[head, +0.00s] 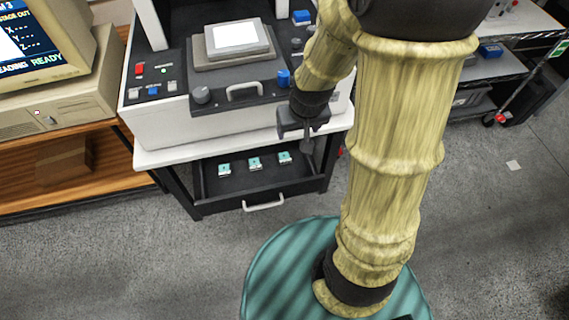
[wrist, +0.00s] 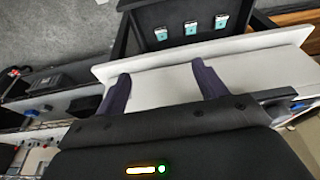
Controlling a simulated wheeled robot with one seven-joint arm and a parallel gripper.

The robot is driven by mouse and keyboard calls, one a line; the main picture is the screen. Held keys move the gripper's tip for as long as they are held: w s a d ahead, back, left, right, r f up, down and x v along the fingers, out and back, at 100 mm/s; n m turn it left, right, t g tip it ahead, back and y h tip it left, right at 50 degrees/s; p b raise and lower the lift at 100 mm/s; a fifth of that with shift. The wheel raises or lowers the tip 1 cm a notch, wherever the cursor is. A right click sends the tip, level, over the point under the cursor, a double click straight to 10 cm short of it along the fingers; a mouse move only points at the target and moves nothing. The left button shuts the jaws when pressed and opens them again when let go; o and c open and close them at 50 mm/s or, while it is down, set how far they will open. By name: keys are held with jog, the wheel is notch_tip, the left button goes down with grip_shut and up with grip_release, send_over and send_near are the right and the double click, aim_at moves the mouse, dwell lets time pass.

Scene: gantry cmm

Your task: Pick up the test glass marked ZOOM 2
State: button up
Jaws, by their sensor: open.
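Three small teal-and-white test glasses lie in a row in the open dark drawer: a left one (head: 224,169), a middle one (head: 255,163) and a right one (head: 285,157). They also show at the top of the wrist view, as left (wrist: 161,33), middle (wrist: 191,28) and right (wrist: 221,21) pieces. Their markings are too small to read, so I cannot tell which is ZOOM 2. My gripper (head: 308,143) is open and empty, near the drawer's right side in the head view. In the wrist view its two fingers (wrist: 161,83) stand apart over the white ledge, away from the glasses.
The drawer (head: 205,199) has a pale front handle (head: 263,203) and sits under a white ledge (head: 165,156). Above is a machine with a stage (head: 237,38), buttons and a blue knob (head: 283,77). A computer (head: 58,95) stands left. Floor before the drawer is clear.

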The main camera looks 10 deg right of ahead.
jog(key=w+f+b, duration=0.4)
jog(key=f, duration=0.5)
jog(key=w+f+t+b, duration=0.1)
jog(key=w+f+b, duration=0.3)
jog(key=f, duration=0.5)
jog(key=shift+w+a+f, duration=0.15)
jog(key=shift+w, duration=0.55)
jog(key=b, duration=0.1)
send_over(284, 157)
jog(key=s, duration=0.1)
jog(key=f, duration=1.1)
jog(key=shift+s+a+f, duration=0.15)
jog(key=shift+s+f, duration=0.05)
jog(key=x, duration=0.3)
jog(key=s+x, duration=0.1)
jog(key=x, duration=0.1)
jog(key=shift+d+f, duration=0.25)
jog(key=shift+f, duration=0.05)
